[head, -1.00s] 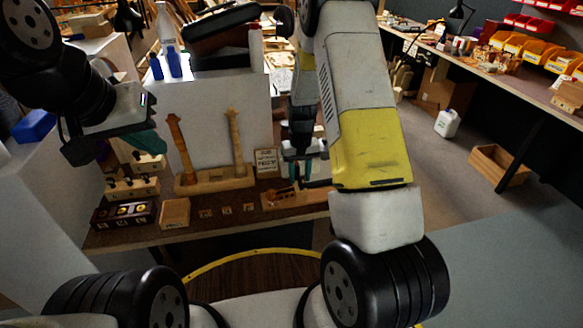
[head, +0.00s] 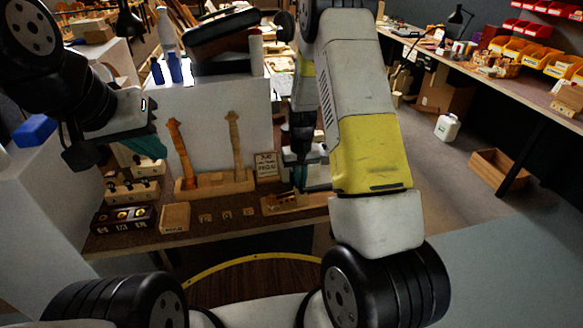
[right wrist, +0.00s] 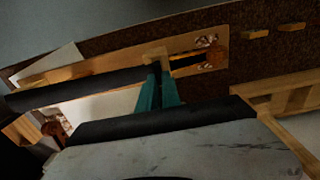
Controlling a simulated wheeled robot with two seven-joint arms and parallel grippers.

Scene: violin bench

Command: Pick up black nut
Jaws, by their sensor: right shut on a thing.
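My right gripper (head: 299,180) is low over the wooden fixture (head: 284,205) at the bench's right end. In the right wrist view its teal fingertips (right wrist: 157,68) are close together around a thin dark sliver, which I take to be the black nut; it is mostly hidden by the fingers. A small pale wooden block is right at the fingertips, and a long black bar (right wrist: 90,88) runs beside them along the fixture. My left gripper (head: 140,148) hangs over the bench's left side, away from the fixture; its jaw opening is unclear.
Two wooden violin necks (head: 236,145) stand upright in a wooden base, left of my right gripper. A small sign (head: 266,165) stands behind the fixture. A wooden block (head: 175,217) and a dark box (head: 123,218) sit at the bench's left front.

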